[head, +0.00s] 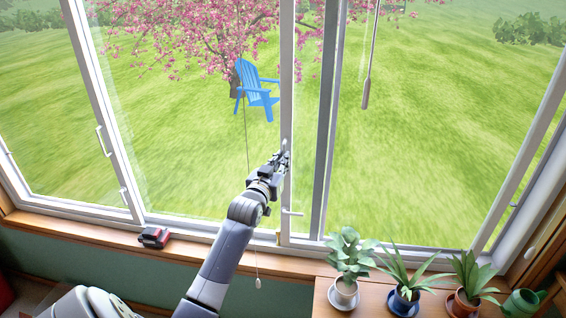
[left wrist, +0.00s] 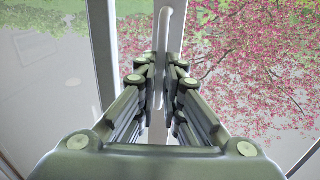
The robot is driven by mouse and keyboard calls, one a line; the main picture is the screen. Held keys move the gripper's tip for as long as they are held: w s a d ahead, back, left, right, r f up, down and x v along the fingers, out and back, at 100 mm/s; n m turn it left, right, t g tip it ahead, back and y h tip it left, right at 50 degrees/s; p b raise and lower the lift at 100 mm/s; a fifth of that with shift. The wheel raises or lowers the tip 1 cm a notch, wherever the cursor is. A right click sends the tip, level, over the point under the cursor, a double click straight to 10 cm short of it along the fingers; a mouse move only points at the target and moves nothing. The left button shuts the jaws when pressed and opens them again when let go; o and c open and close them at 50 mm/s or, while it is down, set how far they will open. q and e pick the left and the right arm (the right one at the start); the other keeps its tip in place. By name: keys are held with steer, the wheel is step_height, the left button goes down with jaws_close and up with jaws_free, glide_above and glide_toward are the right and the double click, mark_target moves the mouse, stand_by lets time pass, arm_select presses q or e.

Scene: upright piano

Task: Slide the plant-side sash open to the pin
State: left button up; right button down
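The plant-side sash (head: 321,140) is the right-hand pane frame of the wide window, behind the potted plants. Its upright rail stands just right of another upright (head: 287,60) at mid-window. My left gripper (head: 284,155) reaches that mid-window upright. In the left wrist view its fingers (left wrist: 164,70) close in around a slim white pull handle (left wrist: 166,30). The handle runs between the fingertips, and the gripper looks shut on it. A small pale peg (head: 292,212) sticks out low on the upright; I cannot tell whether it is the pin. My right gripper is out of view.
A red and black object (head: 154,237) lies on the wooden sill (head: 190,247). Potted plants (head: 345,291) and a green watering can (head: 524,302) stand on a wooden surface at the lower right. A cord with a pull (head: 257,282) hangs beside my arm.

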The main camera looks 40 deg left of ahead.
arm_select(q)
steer(key=o, duration=0.4)
steer(key=shift+d, duration=0.15)
steer(key=shift+c, duration=0.2)
steer(key=shift+w+d, duration=0.1)
steer(key=shift+w, duration=0.05)
steer(key=v, duration=1.2)
